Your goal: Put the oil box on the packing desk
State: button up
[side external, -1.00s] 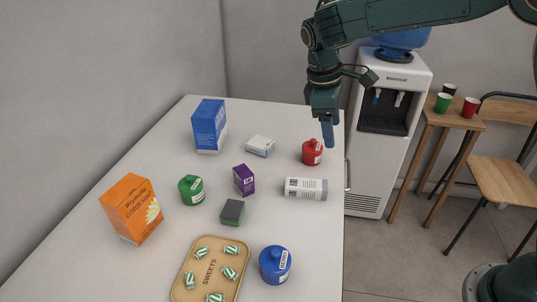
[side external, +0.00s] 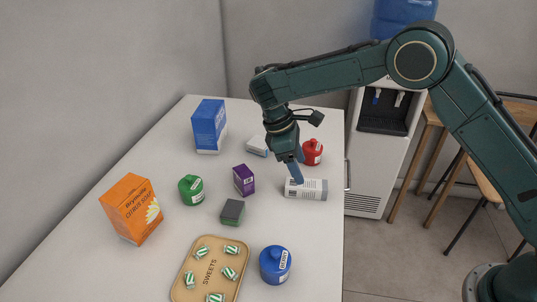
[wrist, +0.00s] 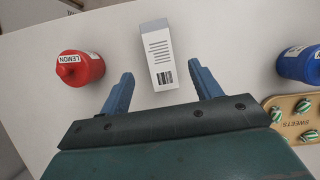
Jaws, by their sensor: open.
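No readable label shows which box is the oil box. A white and grey box with a barcode (side external: 312,190) lies on the white table near its right edge. In the wrist view this box (wrist: 157,50) stands out ahead, with its near end between the fingertips. My gripper (side external: 297,181) is open above the box's left part, and one finger overlaps it in the side view. In the wrist view the fingers (wrist: 160,74) are apart, with nothing gripped. I cannot tell which surface is the packing desk.
On the white table (side external: 130,260) stand a red jar (side external: 312,152), white carton (side external: 257,146), purple box (side external: 244,180), dark green block (side external: 232,211), green jar (side external: 191,190), blue jar (side external: 275,265), blue box (side external: 209,127), orange soap box (side external: 132,208) and sweets tray (side external: 210,268).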

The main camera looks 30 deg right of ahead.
aim_at(306, 183)
jog(key=shift+s+d+f, duration=0.15)
jog(key=shift+d+f, duration=0.1)
jog(key=shift+f, duration=0.3)
jog(key=shift+x, duration=2.9)
jog(key=shift+a+f, duration=0.1)
jog(key=shift+f, duration=0.1)
jog(key=c, duration=1.1)
jog(key=shift+c, duration=0.2)
jog(key=shift+r, duration=0.1)
jog(key=shift+r, duration=5.1)
